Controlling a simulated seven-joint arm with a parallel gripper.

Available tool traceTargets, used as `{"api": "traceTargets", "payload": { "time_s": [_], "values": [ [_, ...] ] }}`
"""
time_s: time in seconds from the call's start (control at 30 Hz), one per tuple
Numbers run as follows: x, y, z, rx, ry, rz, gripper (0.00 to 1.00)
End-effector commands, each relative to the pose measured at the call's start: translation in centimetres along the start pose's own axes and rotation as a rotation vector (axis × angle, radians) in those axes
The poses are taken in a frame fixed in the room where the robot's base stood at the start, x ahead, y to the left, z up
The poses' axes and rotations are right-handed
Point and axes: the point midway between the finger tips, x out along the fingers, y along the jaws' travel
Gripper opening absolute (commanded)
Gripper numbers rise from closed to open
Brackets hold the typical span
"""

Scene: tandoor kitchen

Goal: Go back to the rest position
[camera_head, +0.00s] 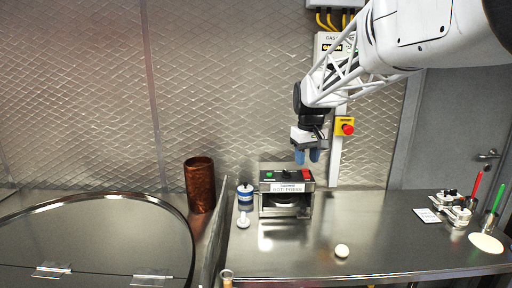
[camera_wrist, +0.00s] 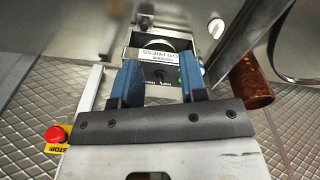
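My gripper (camera_head: 307,156) hangs in the air just above and slightly behind the roti press, pointing down. In the wrist view its two blue fingers (camera_wrist: 160,82) stand apart with nothing between them, so it is open and empty. The roti press (camera_head: 286,188) is a metal box with a green button on the left and a red one on the right of its top face. It also shows upside down in the wrist view (camera_wrist: 160,55), beyond the fingers, which partly hide it. I see no contact between gripper and press.
A copper cylinder (camera_head: 200,184) and a blue-and-white container (camera_head: 245,197) stand left of the press. A dough ball (camera_head: 342,251) lies on the steel counter (camera_head: 380,215). A red emergency stop (camera_head: 347,128) is on the wall. Red and green-handled tools stand far right. The counter's middle right is clear.

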Motion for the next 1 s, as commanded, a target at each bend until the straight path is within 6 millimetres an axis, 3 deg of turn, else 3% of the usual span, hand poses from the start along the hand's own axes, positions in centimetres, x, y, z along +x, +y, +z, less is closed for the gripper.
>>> {"api": "traceTargets", "payload": {
  "time_s": [0.5, 1.0],
  "values": [
    [-1.1, -3.5, 14.0, 0.125, 0.05, 0.017, 0.39],
    [1.0, -7.2, 27.2, 0.244, 0.099, 0.029, 0.39]
  ]
}}
